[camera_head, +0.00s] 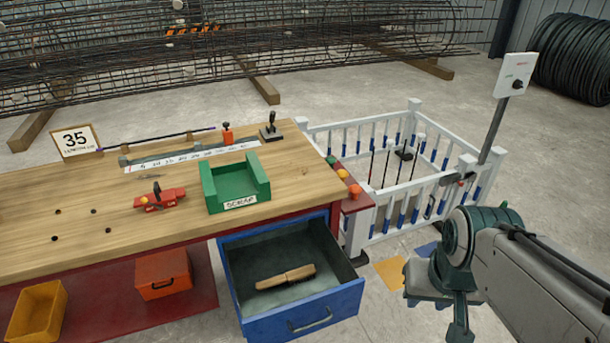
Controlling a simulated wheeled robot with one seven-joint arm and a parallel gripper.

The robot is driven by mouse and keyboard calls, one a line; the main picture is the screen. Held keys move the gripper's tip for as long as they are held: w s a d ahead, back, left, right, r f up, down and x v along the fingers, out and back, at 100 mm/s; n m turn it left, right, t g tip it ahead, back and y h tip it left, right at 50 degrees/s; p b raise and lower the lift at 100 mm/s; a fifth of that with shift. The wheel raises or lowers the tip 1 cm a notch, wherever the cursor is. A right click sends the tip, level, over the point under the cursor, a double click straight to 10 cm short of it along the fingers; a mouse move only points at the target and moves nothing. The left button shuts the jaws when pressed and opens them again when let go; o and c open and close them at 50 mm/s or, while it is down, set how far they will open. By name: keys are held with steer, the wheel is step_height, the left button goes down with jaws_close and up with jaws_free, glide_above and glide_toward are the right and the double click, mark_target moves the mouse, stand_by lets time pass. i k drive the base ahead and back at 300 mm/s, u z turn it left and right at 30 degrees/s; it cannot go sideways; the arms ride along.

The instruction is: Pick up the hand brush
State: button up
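The hand brush (285,278) lies in the open blue drawer (303,318) under the workbench. It has a light wooden body and lies slightly slanted, its right end higher in the picture. Its bristles are not clear at this size. My gripper (445,312) hangs at the lower right, over the floor to the right of the drawer and apart from the brush. It is partly cut off and seen at an angle, so its finger opening does not show clearly. I see nothing held in it.
The wooden workbench (105,220) carries a green scrap tray (236,200), a red tool (158,197) and a ruler strip. A white fence (430,185) stands right of the bench, near my arm. Orange (163,274) and yellow (38,312) bins sit left of the drawer.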

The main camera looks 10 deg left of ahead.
mark_target(310, 271)
steer(key=u, duration=0.45)
steer(key=k, duration=0.55)
steer(key=u, duration=0.75)
steer(key=i, duration=1.5)
steer(key=z, duration=0.8)
